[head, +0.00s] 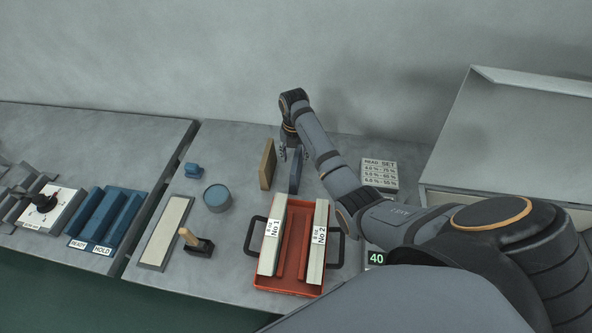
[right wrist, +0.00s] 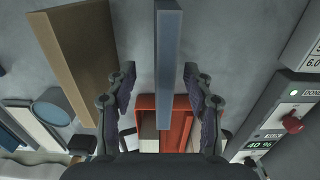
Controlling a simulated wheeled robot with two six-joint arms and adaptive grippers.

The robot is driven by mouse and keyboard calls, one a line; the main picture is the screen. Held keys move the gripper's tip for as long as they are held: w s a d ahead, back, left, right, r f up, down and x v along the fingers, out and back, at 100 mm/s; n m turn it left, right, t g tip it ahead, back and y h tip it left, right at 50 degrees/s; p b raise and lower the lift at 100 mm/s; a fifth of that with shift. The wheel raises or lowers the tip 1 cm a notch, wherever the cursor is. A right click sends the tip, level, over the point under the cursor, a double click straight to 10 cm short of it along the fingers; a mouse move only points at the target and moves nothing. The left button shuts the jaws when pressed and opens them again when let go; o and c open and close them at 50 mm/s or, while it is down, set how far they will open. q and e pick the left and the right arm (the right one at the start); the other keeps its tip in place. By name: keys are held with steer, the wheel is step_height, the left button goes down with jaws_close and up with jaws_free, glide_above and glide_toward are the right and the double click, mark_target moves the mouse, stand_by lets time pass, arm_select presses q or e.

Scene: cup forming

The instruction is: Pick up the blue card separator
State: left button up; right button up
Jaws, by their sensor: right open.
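The blue card separator (head: 295,178) is a thin slab standing upright on the grey table, behind the red tray. In the right wrist view the separator (right wrist: 169,60) lies between the two fingers of my right gripper (right wrist: 160,78), with a gap on each side. My right gripper (head: 293,151) is open and empty, pointing down over the separator, and partly covers its upper end in the head view. My left gripper is not in view.
A tan slab (head: 268,164) stands close left of the separator. The red tray (head: 290,285) with cream blocks labelled No 1 and No 2 sits in front. A blue-topped round container (head: 217,197) is to the left and a sign (head: 380,174) to the right.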

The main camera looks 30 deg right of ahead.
steer(key=f, duration=0.2)
steer(key=f+p, duration=0.1)
steer(key=f, duration=0.1)
steer(key=shift+s+p, duration=0.3)
steer(key=shift+s, duration=0.1)
steer(key=shift+d+f, duration=0.1)
steer(key=shift+f, duration=0.5)
jaws_close()
